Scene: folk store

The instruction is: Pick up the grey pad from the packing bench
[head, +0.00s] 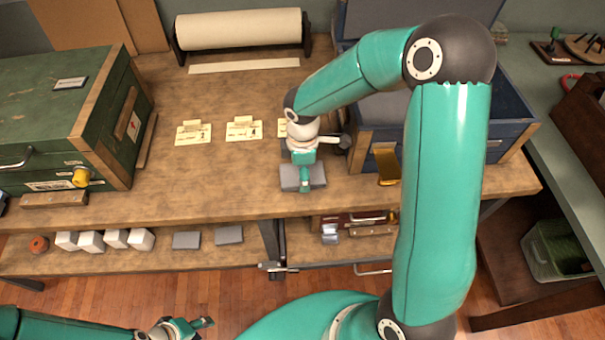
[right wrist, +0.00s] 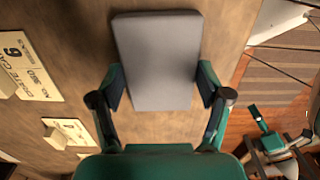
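The grey pad (head: 311,177) lies flat near the front edge of the wooden packing bench (head: 227,165). My right gripper (head: 304,186) is above it, pointing down and covering part of it in the head view. In the right wrist view the pad (right wrist: 157,60) lies between the two spread fingers of my right gripper (right wrist: 161,88), one finger beside each long side. Small gaps show between the fingers and the pad. My left gripper (head: 197,325) is low at the bottom left, away from the bench, with its fingers apart and empty.
A green chest (head: 60,110) stands at the left and a blue case (head: 505,105) at the right. Several paper cards (head: 193,134) lie behind the pad. A paper roll (head: 238,29) is at the back. The lower shelf (head: 150,258) holds white blocks and more grey pads.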

